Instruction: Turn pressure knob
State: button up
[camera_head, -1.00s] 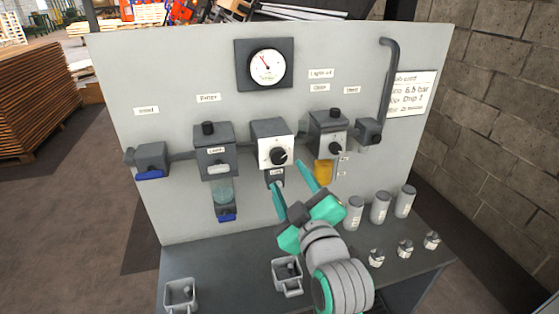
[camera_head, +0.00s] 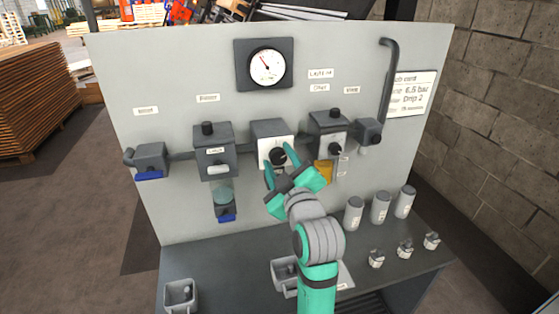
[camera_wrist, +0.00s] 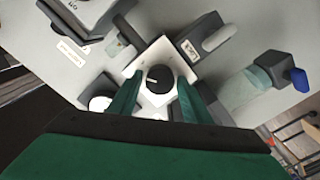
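The pressure knob (camera_head: 278,157) is a round black knob with a white pointer line. It sits on the white face of the middle grey box (camera_head: 272,130) on the panel. In the wrist view the knob (camera_wrist: 160,77) faces me between my two green fingers. My gripper (camera_head: 281,163) is open, with one fingertip on each side of the knob. In the wrist view my gripper (camera_wrist: 161,88) shows narrow gaps beside the knob; I cannot tell whether a fingertip touches it. The round gauge (camera_head: 267,67) above has a red needle pointing up and left.
A grey box (camera_head: 213,150) with a clear bowl stands left. Below, the bench (camera_head: 225,270) holds grey canisters (camera_head: 380,207), small fittings (camera_head: 404,249) and open cups (camera_head: 180,296).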

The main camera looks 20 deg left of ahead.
jog(key=c, duration=0.7)
jog(key=shift+m, duration=0.3)
jog(key=m, duration=1.1)
jog(key=shift+d, duration=0.1)
jog(key=o, duration=1.1)
